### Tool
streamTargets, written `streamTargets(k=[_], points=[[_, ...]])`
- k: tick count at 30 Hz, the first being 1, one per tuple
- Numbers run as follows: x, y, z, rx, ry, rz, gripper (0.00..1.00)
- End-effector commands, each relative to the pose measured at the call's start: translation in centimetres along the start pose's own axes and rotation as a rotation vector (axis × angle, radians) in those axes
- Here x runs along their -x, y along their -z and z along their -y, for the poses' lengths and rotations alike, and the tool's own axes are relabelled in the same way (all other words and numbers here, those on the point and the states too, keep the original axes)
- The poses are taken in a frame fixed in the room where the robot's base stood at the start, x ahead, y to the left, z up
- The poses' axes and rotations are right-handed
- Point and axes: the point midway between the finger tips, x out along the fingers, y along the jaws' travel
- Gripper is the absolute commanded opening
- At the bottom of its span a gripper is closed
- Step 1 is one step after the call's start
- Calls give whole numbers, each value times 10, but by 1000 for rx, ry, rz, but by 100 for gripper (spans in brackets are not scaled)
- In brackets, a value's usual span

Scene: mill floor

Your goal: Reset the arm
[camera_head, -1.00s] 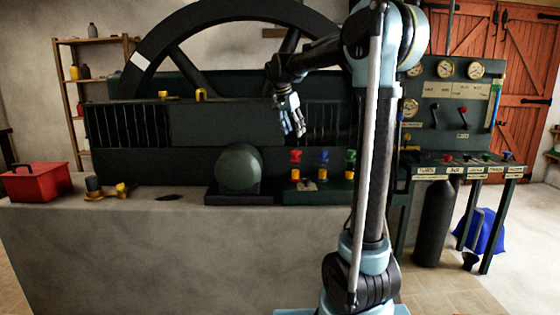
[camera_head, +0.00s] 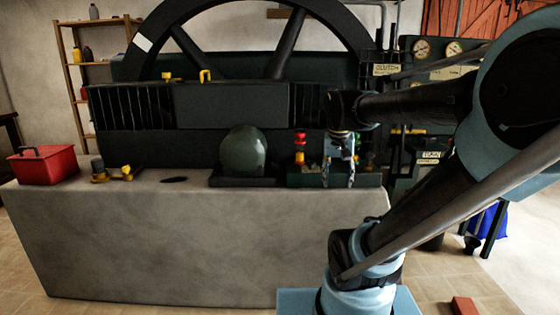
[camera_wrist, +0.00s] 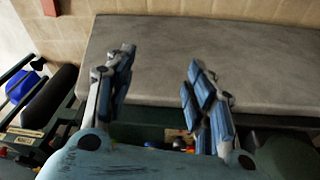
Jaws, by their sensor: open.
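My gripper (camera_head: 339,172) hangs at the wrist end of my arm, in front of the row of colored valves on the machine. In the wrist view its two blue-and-grey fingers (camera_wrist: 158,98) stand well apart with nothing between them, so it is open and empty. A red-and-yellow valve (camera_head: 300,148) shows just left of it in the head view. The other valves of that row are partly hidden behind my gripper. Whether a finger touches a valve I cannot tell.
The grey plinth (camera_head: 200,240) carries the dark engine with its large flywheel (camera_head: 165,30). A red toolbox (camera_head: 45,167) sits at its left end. A control panel with gauges (camera_head: 437,48) stands right, partly hidden by my arm. A red block (camera_head: 464,306) lies on the floor.

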Motion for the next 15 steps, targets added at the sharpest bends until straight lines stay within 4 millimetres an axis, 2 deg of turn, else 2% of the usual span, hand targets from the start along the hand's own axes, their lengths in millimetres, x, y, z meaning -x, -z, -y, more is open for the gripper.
streamTargets(k=[1, 3, 9, 15], points=[[-11, -17, -5, 20, 7, 3, 50], [-25, -38, -11, 55, 20, 6, 50], [-67, -92, -21, 152, 55, 9, 50], [-94, -124, -24, 213, 77, 8, 50]])
